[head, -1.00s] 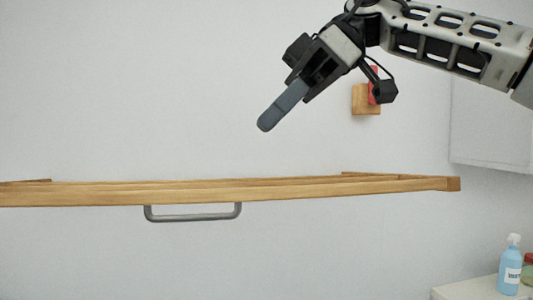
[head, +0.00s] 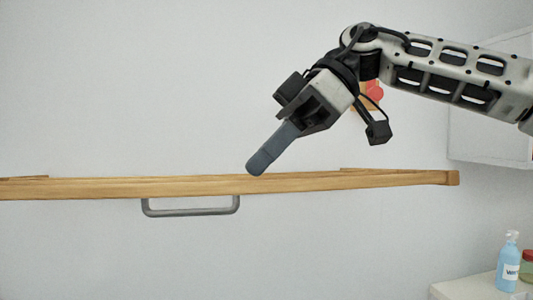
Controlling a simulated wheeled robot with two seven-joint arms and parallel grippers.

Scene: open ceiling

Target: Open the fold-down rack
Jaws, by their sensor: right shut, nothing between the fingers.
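The wooden fold-down rack (head: 350,182) stands out from the wall, roughly level, and spans from the left edge to the right of the view. Its front rail faces me, and a grey bar handle (head: 190,212) hangs below that rail. My right gripper (head: 258,166) comes in from the upper right, pointing down and left. It is shut and empty. Its fingertips are just at the rack's top edge in the picture; whether they touch it I cannot tell. My left gripper is not in view.
A wooden block with a red part (head: 368,97) on the wall is partly hidden behind my right arm. A white cabinet (head: 490,135) hangs at the right. A blue spray bottle (head: 508,265) and a jar (head: 527,268) stand on a white counter (head: 465,289) at lower right.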

